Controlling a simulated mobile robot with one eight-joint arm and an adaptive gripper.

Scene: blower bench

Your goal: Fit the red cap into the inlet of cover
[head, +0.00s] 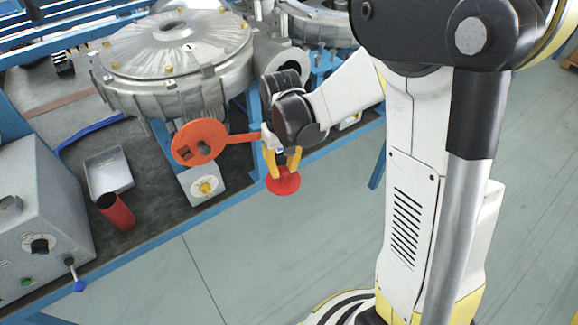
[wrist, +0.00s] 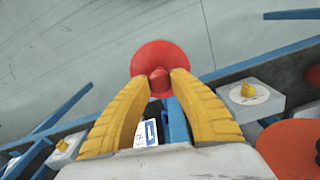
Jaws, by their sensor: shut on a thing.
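My gripper (head: 281,163) has yellow fingers that are shut on the red cap (head: 284,181). In the head view the cap hangs below the fingertips, in front of the bench's front edge and over the floor. In the wrist view my gripper (wrist: 162,82) pinches the knob of the round red cap (wrist: 160,58).
An orange-red round plate with a handle (head: 200,142) is left of my gripper, above a grey box with a yellow knob (head: 205,187). The floor below is clear.

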